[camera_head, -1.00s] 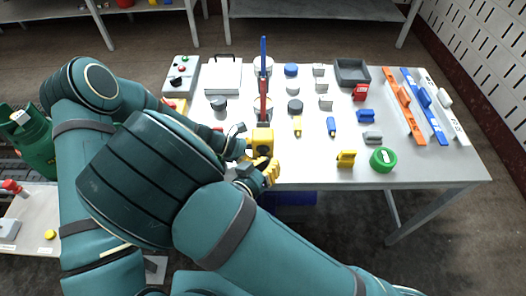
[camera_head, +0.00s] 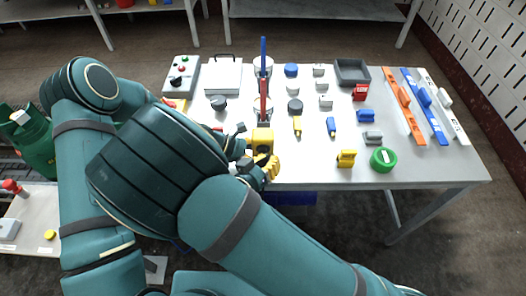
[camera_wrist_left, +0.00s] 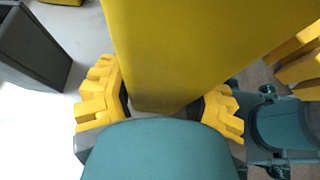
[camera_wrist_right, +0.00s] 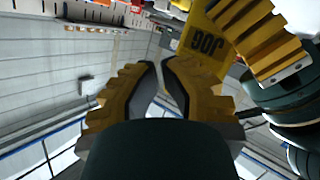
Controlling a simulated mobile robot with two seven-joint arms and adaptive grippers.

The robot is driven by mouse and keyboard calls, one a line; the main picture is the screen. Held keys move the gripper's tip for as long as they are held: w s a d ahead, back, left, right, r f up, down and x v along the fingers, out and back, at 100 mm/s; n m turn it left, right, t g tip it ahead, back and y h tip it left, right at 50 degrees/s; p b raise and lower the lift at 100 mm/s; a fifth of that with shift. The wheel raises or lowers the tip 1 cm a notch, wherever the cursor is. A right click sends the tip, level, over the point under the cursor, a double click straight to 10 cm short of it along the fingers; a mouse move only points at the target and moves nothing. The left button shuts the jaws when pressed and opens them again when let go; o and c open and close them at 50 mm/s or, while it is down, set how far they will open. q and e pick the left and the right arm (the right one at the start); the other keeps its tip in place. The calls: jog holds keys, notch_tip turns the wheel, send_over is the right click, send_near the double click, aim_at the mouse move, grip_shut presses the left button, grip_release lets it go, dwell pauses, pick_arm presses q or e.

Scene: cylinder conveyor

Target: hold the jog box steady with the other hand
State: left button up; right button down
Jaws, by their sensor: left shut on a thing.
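The yellow jog box (camera_head: 262,137) is at the near edge of the table in the head view. In the left wrist view it (camera_wrist_left: 185,45) fills the space between the fingers of my left gripper (camera_wrist_left: 165,95), which is shut on it. My right gripper (camera_head: 266,167) is at the near side of the jog box, just below it in the head view. In the right wrist view my right fingers (camera_wrist_right: 158,64) nearly meet with nothing between them. The box's "JOG" face (camera_wrist_right: 207,42) shows beyond them; I cannot tell whether they touch it.
A red-and-blue upright piece (camera_head: 263,80) stands behind the jog box. A control box (camera_head: 181,75) and a grey bin (camera_head: 352,71) are farther back.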

jog(key=shift+w, duration=0.35)
dwell(0.9)
jog(key=shift+s, duration=0.1)
dwell(2.6)
jog(key=shift+s, duration=0.8)
jog(key=shift+s, duration=2.5)
dwell(0.5)
